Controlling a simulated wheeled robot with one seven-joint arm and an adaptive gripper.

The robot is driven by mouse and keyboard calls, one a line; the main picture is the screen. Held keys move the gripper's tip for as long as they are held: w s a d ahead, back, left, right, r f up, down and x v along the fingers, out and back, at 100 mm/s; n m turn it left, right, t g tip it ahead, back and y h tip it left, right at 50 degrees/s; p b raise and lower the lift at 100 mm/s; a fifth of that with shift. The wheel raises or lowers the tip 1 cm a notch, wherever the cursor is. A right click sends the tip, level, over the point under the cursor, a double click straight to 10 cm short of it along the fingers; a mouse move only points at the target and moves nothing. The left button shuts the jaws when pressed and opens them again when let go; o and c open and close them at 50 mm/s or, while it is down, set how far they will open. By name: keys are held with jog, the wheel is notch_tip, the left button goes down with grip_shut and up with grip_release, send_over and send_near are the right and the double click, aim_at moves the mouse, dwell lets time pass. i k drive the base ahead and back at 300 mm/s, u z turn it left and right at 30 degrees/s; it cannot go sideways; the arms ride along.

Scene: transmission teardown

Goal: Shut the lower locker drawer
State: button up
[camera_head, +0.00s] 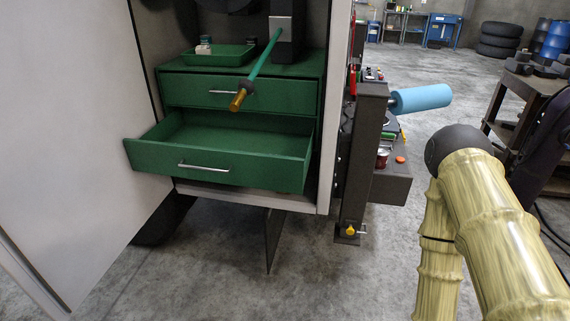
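The lower locker drawer (217,163) is green with a silver bar handle (204,167), and it stands pulled out towards me. The part of its inside that shows is empty. The upper drawer (200,91) is shut above it, in the green drawer unit (313,95) inside the locker. My bamboo-patterned arm (490,220) with a dark rounded joint shows at the right, apart from the drawer. My gripper is not in view.
The locker's white door (65,130) stands open at the left. A teal rod (262,57) with an amber end (238,100) slants in front of the upper drawer. A dark rack (365,140) with a blue roll (420,98) stands right of the locker. The concrete floor in front is clear.

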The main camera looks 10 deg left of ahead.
aim_at(226, 147)
jog(key=z, duration=2)
jog(key=k, duration=1.7)
jog(key=u, duration=1.85)
jog(key=i, duration=2.2)
jog(key=k, duration=0.5)
jog(key=z, duration=0.35)
